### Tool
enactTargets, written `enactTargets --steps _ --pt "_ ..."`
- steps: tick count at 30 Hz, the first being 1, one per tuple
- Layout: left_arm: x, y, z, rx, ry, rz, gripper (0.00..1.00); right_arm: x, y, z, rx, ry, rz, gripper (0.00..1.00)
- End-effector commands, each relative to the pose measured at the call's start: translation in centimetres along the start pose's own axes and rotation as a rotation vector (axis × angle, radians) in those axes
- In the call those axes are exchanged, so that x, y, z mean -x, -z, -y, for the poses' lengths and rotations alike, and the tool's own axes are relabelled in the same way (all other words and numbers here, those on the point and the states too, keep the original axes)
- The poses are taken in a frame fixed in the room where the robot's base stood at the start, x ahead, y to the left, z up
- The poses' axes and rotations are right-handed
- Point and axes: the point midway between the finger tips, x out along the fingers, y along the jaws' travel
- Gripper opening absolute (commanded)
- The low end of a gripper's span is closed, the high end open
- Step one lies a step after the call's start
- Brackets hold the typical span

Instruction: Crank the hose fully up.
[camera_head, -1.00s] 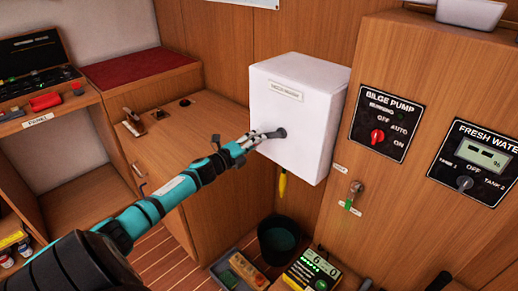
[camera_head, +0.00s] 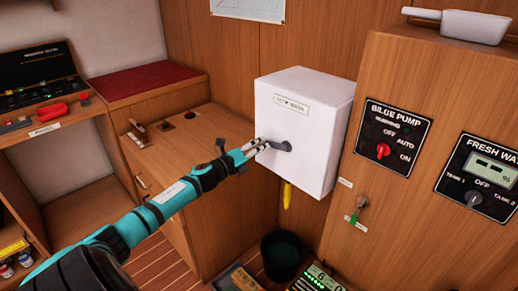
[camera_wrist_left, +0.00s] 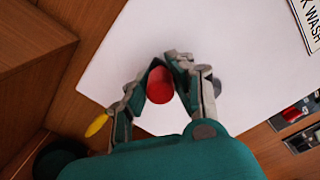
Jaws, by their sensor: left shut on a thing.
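A white box (camera_head: 300,90) labelled as a deck wash is fixed to the wooden wall. A dark crank (camera_head: 282,146) sits on its front face, its arm lying roughly sideways with the handle end to the left. A yellow hose end (camera_head: 287,195) hangs below the box; it also shows in the left wrist view (camera_wrist_left: 97,125). My left gripper (camera_head: 260,146) is shut on the crank's red knob (camera_wrist_left: 160,85), which sits between its fingers. The rest of the hose is hidden. My right gripper is not in view.
A dark bucket (camera_head: 284,255) stands on the floor below the box. The bilge pump panel (camera_head: 390,137) and a small key-like fitting (camera_head: 357,209) are on the cabinet to the right. A wooden counter (camera_head: 190,140) lies to the left, beneath my arm.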

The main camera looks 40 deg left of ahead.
Motion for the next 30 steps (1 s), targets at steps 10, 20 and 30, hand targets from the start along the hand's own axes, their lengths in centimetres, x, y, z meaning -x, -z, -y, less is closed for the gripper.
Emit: enactTargets --steps 10,20,30 --pt "0.0 -0.1 0.1 0.002 0.002 0.002 0.48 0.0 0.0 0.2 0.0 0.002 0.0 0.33" --pt "0.7 0.1 -0.1 0.003 -0.001 -0.001 0.48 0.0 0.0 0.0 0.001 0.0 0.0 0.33" --pt "6.3 0.1 -0.1 0.002 -0.003 -0.002 0.48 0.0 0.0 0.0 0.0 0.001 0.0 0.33"
